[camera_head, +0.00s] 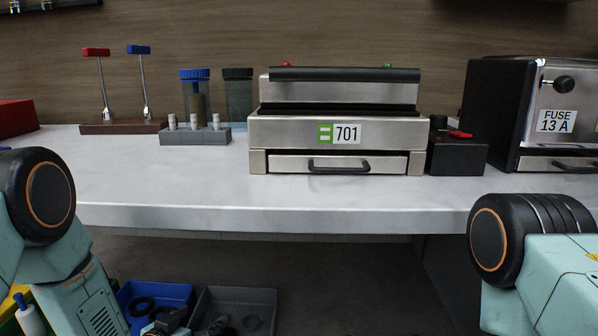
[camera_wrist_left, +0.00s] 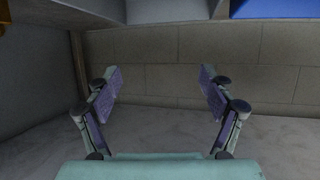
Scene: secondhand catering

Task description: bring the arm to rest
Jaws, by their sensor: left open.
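My left gripper (camera_wrist_left: 160,78) shows in the left wrist view with its two fingers spread wide apart. It is open and nothing is between the fingers. Behind it are a grey floor and a block wall, apart from the fingers. In the head view, my left arm (camera_head: 45,235) is bent at the left edge, with its lower link running down out of the picture. My right arm (camera_head: 535,250) shows at the right edge below the counter top's level. My right gripper is not in view.
A white counter (camera_head: 200,210) crosses the head view, holding a metal press marked 701 (camera_head: 280,131), a fuse-labelled toaster (camera_head: 490,105) and a rack of small vials (camera_head: 205,137). A blue bin (camera_head: 180,292) and a grey bin (camera_head: 262,296) sit below, close to my left arm.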

